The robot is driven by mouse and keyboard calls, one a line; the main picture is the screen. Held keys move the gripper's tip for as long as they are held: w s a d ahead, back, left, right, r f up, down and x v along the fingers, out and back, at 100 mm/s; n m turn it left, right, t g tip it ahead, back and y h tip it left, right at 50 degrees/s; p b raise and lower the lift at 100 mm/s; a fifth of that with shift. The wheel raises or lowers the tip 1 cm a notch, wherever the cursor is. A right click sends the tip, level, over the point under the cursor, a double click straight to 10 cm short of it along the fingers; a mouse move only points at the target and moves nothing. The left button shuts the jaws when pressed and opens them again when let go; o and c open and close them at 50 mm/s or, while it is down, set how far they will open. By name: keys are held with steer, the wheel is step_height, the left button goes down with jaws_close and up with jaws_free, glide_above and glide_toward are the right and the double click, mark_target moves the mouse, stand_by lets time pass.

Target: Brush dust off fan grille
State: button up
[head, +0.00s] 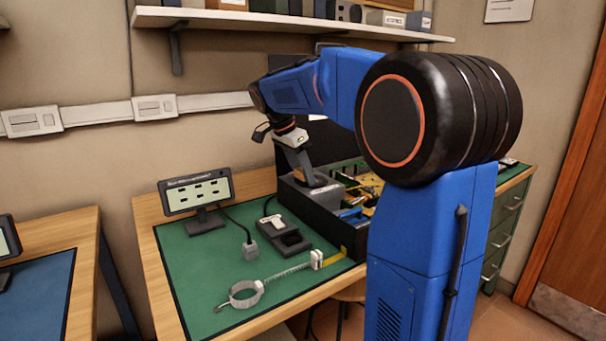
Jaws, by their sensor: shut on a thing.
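My gripper (302,168) points down over the left part of an open dark case (322,208) on the green mat. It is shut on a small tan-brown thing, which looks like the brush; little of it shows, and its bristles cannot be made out. The gripper's tip is close to a grey part (325,188) at the case's left end. I cannot tell whether that part is the fan grille or whether the brush touches it. No dust can be made out at this size. My arm hides the right side of the case.
The green mat (195,270) holds a small display (197,192) on a stand, a black device (286,236) with a white top, and an antistatic wrist strap (246,293). A shelf (290,24) with boxes hangs above.

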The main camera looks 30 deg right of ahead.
mark_target(325, 178)
steer(key=shift+w+d+f, duration=0.1)
steer(key=shift+w+d, duration=0.05)
steer(key=shift+d, duration=3.25)
steer(key=shift+a, duration=0.15)
steer(key=shift+a, duration=3.45)
steer(key=shift+r, duration=3.05)
steer(key=shift+r, duration=0.1)
